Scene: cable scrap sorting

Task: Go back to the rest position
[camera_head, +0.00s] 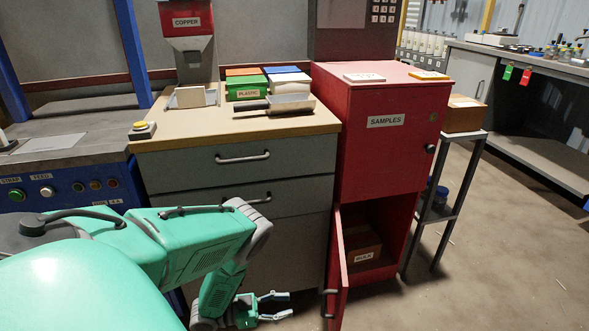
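My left arm, in green, comes in from the lower left of the head view. Its gripper (275,306) hangs low in front of the grey drawer cabinet (290,225), left of the red cabinet's open lower door (339,270). The two fingers are spread apart with nothing between them. The gripper appears clear of the door and its handle. My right gripper is not in view.
The red SAMPLES cabinet (388,155) has its lower compartment open, with a brown box (362,252) inside. The wooden counter (180,132) holds bins and a metal scoop (290,101). A metal side stand (440,213) is at right. Floor at lower right is clear.

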